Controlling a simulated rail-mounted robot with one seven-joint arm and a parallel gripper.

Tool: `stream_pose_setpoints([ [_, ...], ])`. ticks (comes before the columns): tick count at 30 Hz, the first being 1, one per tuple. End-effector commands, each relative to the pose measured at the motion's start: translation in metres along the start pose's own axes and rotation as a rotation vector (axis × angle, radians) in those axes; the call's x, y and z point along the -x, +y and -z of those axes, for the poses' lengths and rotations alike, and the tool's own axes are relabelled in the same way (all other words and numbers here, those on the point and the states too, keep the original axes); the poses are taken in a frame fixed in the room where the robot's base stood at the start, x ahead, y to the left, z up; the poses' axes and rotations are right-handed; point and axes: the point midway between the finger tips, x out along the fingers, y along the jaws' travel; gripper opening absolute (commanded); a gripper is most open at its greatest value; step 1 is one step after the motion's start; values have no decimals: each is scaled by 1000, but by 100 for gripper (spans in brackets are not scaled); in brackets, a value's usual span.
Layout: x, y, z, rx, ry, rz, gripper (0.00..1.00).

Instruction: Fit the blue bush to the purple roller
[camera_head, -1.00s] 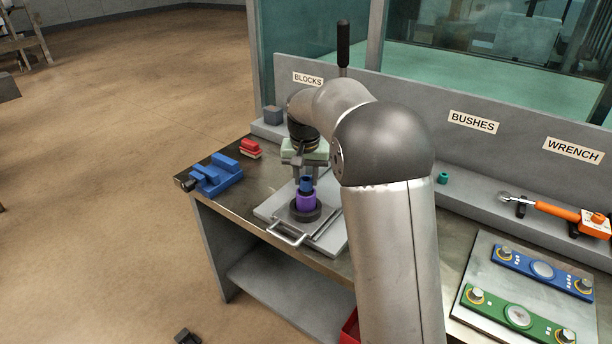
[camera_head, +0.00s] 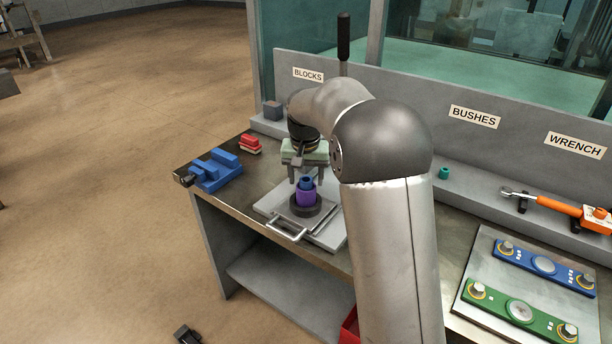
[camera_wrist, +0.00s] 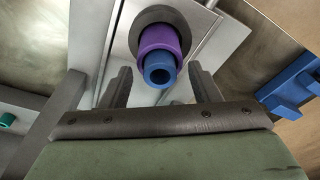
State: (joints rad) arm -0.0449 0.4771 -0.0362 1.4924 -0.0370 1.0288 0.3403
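The purple roller (camera_head: 306,199) stands upright on a dark round base (camera_head: 299,211) on the grey plate. The blue bush (camera_head: 306,183) sits in the roller's top, with its upper part standing out. My gripper (camera_head: 306,179) is above the roller, pointing down. In the wrist view my gripper (camera_wrist: 160,70) is open, its fingers apart on either side of the bush with clear gaps. How deep the bush sits is hidden.
A blue vise-like block (camera_head: 215,171) and red block (camera_head: 250,145) lie left of the plate. A handle (camera_head: 287,232) is at the plate's front. A teal bush (camera_head: 443,173) and orange wrench (camera_head: 557,206) are on the back shelf. Blue and green panels (camera_head: 518,312) lie right.

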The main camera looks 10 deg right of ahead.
Motion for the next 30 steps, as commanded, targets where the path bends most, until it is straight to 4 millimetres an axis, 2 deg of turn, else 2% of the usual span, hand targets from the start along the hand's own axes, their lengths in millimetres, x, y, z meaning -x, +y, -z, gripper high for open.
stream_pose_setpoints([
  [5, 3, 0, 0, 0, 1, 0, 56],
  [8, 14, 0, 1, 0, 3, 1, 56],
  [11, 33, 0, 1, 0, 5, 2, 56],
  [24, 138, 0, 1, 0, 4, 1, 56],
  [30, 166, 0, 0, 0, 2, 1, 56],
])
